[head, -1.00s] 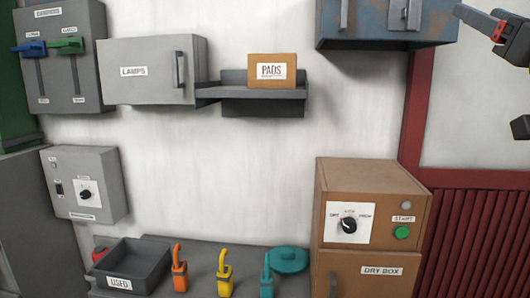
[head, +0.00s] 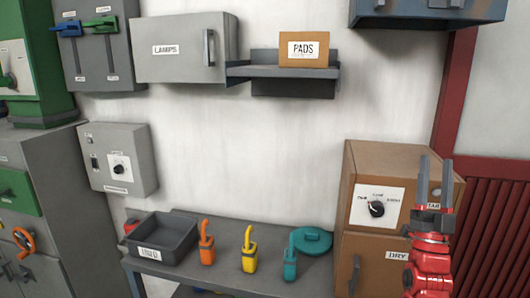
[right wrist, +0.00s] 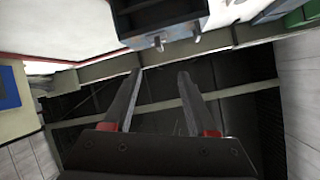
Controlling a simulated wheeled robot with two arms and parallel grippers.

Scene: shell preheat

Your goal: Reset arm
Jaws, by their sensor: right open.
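My right gripper (head: 435,170) stands upright at the right of the head view, on my red arm that comes up from below. Its two grey fingers are apart with nothing between them. It shows in front of the brown dry box (head: 400,160) and covers part of its right side, including most of the start label. In the right wrist view the open fingers (right wrist: 161,75) point towards a dark area with pale beams, and the space between them is empty. My left gripper is in neither view.
A bench (head: 215,278) holds a dark tray (head: 165,258), orange (head: 206,250), yellow (head: 249,258) and teal (head: 290,265) handled items, and a teal disc (head: 313,240). A shelf (head: 290,72) with a PADS box (head: 304,49) hangs above. Grey cabinets stand left.

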